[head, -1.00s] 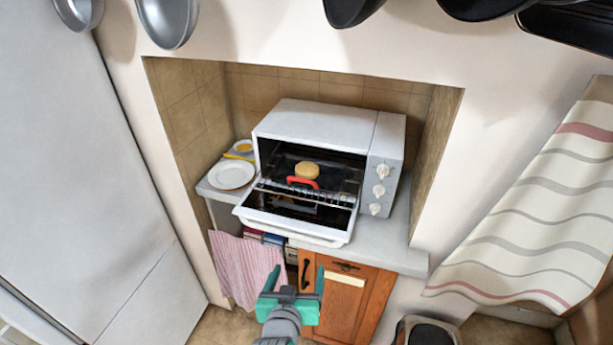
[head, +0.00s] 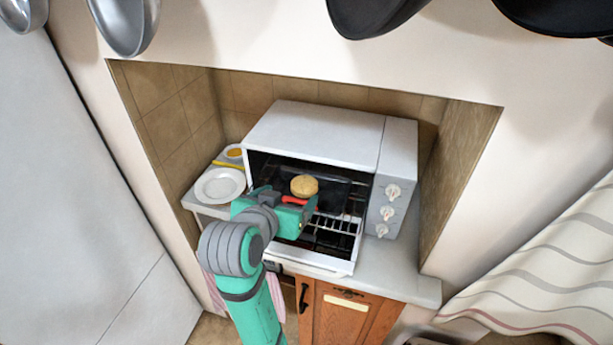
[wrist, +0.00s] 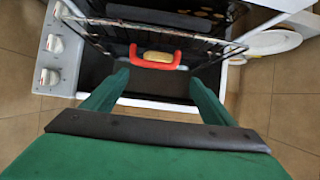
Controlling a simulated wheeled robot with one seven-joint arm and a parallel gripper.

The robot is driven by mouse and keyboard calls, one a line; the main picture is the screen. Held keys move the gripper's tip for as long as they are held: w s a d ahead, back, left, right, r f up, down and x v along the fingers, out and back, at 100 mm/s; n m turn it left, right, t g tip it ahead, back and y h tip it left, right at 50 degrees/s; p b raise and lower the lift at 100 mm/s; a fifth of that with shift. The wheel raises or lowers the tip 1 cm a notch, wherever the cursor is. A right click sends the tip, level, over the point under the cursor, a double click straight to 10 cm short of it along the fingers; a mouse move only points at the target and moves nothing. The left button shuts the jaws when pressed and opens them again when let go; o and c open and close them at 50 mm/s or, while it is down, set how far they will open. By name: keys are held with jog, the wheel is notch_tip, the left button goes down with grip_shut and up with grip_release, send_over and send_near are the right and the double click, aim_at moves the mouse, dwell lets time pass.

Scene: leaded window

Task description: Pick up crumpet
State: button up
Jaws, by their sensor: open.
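The crumpet (head: 304,186) is a round, golden-tan piece on a dark tray (head: 332,190) inside the open toaster oven. It also shows in the wrist view (wrist: 157,56), partly hidden behind a red handle-like bar (wrist: 153,65). My gripper (head: 287,200) is at the oven's opening, in front of the crumpet. In the wrist view its two green fingers (wrist: 158,80) are spread apart with nothing between them. The red bar and the crumpet lie just beyond the fingertips, roughly centred between them.
The white toaster oven (head: 315,135) stands in a tiled alcove, its door (head: 330,268) folded down below my gripper. Wire racks (wrist: 155,30) lie inside. A white plate (head: 220,186) sits left of the oven. Pans (head: 370,15) hang above.

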aim_at(305, 183)
jog(key=x, duration=0.4)
jog(key=shift+r, duration=0.15)
jog(key=shift+w+d+f, duration=0.45)
jog(key=shift+w+d, duration=0.1)
jog(key=shift+d, duration=0.05)
jog(key=shift+x, duration=2.6)
jog(key=shift+a+r, duration=0.2)
jog(key=c, duration=1.1)
